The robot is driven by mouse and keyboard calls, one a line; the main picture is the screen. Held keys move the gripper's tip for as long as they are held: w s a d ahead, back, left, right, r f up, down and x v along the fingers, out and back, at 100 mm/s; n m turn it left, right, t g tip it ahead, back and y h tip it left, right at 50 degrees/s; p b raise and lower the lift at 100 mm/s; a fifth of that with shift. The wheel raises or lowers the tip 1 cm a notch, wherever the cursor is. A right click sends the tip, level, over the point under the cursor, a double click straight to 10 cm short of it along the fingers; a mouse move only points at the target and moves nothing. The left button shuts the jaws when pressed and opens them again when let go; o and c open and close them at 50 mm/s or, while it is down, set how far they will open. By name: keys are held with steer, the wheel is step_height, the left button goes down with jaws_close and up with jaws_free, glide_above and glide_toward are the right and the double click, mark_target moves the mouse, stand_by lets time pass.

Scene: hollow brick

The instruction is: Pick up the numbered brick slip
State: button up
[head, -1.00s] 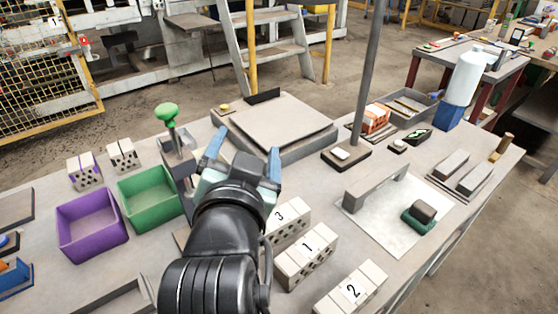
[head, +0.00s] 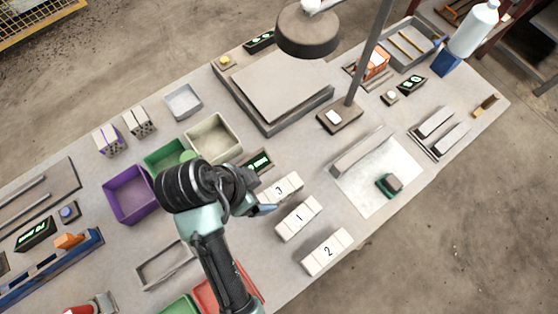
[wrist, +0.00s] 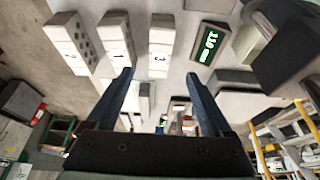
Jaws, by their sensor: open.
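Three pale brick slips lie in a slanted row in the head view, marked 3 (head: 280,189), 1 (head: 299,218) and 2 (head: 327,252). The wrist view shows 2 (wrist: 69,45), 1 (wrist: 115,38) and 3 (wrist: 161,45) beyond my fingertips, with holes in their sides. My gripper (head: 264,208) is left of slips 3 and 1 in the head view, one blue finger showing beside slip 3. In the wrist view my gripper (wrist: 160,80) is open and nothing is held between its two blue fingers. My arm hides part of the bench.
Purple (head: 130,193), green (head: 165,158) and beige (head: 213,138) bins stand left of and behind my gripper. A small display (head: 257,162) sits behind slip 3. A lamp post (head: 368,55) rises behind the slips. A white sheet (head: 376,178) lies to their right.

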mark_target(277, 192)
steer(key=x, duration=0.6)
steer(key=shift+d+f, duration=0.15)
steer(key=shift+f, duration=0.25)
steer(key=p+x, duration=0.1)
steer(key=x, duration=0.3)
steer(key=shift+w+d+f, duration=0.2)
steer(key=shift+w+f, duration=0.05)
steer(key=shift+f, duration=0.05)
steer(key=shift+w+d+f, duration=0.1)
steer(key=shift+d+f, duration=0.05)
steer(key=shift+f, duration=0.35)
steer(key=shift+f, duration=0.25)
jaws_close()
